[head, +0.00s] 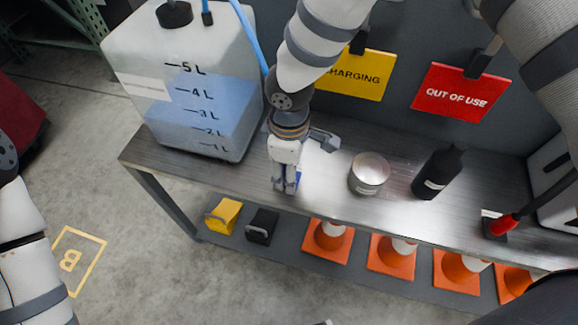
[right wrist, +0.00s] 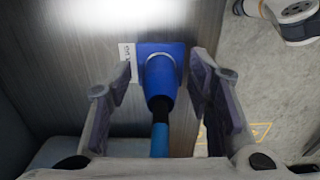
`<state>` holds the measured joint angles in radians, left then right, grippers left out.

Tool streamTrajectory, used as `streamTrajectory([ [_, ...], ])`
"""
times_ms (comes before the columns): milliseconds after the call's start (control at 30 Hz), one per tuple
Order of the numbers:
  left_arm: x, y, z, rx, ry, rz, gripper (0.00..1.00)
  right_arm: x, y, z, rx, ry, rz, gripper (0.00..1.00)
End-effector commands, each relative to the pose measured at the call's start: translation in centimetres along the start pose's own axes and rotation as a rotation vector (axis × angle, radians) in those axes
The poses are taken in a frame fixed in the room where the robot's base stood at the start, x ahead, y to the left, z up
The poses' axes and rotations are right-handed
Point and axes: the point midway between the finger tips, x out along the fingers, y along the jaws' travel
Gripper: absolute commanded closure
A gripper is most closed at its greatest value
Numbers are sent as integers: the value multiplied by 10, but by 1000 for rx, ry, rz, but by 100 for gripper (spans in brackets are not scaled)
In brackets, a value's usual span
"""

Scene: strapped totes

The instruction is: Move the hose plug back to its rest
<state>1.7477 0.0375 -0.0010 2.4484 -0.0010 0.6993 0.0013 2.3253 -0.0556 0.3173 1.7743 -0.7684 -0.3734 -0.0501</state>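The blue hose plug (right wrist: 161,88) is in the middle of the right wrist view, with a black collar and a light blue hose (right wrist: 160,142) behind it. Its wide blue end meets the metal bench top beside a small white label (right wrist: 126,62); I cannot tell whether this end is a separate rest. My right gripper (head: 286,184) points down at the bench, right of the water tank. In the wrist view its open fingers (right wrist: 162,100) are on both sides of the plug, with narrow gaps visible. In the head view the gripper mostly hides the plug. My left gripper is out of view.
The clear tank (head: 185,90) stands left on the bench (head: 330,170). Yellow (head: 352,78) and red (head: 461,92) signs hang behind.

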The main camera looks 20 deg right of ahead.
Motion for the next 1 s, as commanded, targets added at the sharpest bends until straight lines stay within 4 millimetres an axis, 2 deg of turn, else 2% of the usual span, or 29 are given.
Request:
streamTrajectory([
  [233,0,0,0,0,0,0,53,-7,1,0,1,0,1,53],
  [367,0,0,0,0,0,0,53,-32,1,-1,1,3,2,53],
  [600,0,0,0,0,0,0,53,-89,1,0,0,3,2,53],
  [700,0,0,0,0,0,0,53,-105,1,0,1,2,2,53],
  [833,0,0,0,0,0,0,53,-117,0,0,0,1,1,53],
  [1000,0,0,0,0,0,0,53,-120,0,0,0,0,-1,53],
])
